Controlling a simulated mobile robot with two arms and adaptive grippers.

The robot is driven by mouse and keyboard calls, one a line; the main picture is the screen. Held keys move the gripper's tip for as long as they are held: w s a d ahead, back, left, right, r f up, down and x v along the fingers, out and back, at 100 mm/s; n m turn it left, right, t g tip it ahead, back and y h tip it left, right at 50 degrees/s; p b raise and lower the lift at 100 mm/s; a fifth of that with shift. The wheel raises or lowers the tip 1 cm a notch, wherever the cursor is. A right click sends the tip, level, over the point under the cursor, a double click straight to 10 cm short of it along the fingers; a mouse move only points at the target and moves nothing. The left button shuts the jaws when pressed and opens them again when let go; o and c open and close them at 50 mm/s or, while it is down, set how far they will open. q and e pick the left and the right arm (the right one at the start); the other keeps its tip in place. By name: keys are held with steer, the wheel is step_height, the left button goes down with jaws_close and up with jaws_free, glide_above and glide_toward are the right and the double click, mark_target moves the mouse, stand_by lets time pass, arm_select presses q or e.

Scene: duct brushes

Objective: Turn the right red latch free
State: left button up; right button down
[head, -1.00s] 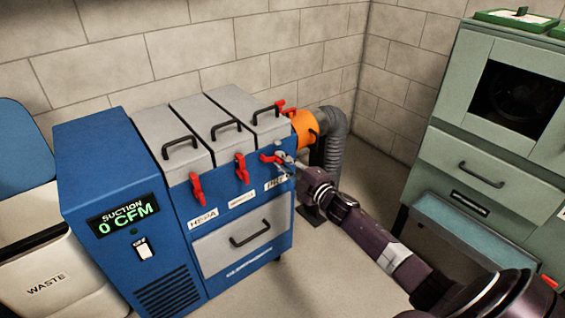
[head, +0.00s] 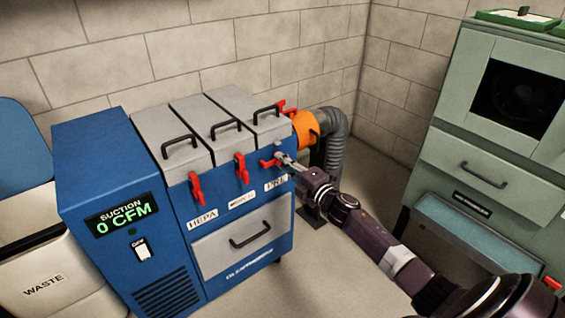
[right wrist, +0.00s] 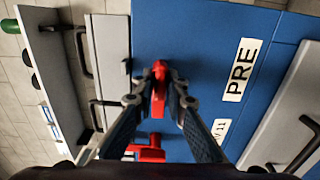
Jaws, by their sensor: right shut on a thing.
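The right red latch (head: 268,163) is on the front of the blue filter cabinet, above the PRE label. It lies sideways, while the two other red latches hang down. My right gripper (head: 284,159) is at this latch. In the right wrist view, my right gripper (right wrist: 160,92) has its fingertips closed on either side of the latch (right wrist: 159,72). The middle latch (head: 242,168) and the left latch (head: 196,188) are apart from the gripper. My left gripper is not in view.
The cabinet (head: 100,180) has grey lids with black handles, a display reading 0 CFM and a lower drawer (head: 245,240). An orange collar (head: 304,130) and grey duct (head: 335,140) are behind my right gripper. A green cabinet (head: 475,150) stands at right, with floor between.

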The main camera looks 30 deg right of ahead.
steer(key=shift+f, duration=0.1)
steer(key=c, duration=2)
jaws_free()
steer(key=shift+c, duration=0.2)
steer(key=shift+s, duration=0.1)
steer(key=s, duration=1.2)
steer(key=shift+d, duration=0.45)
steer(key=shift+w, duration=0.1)
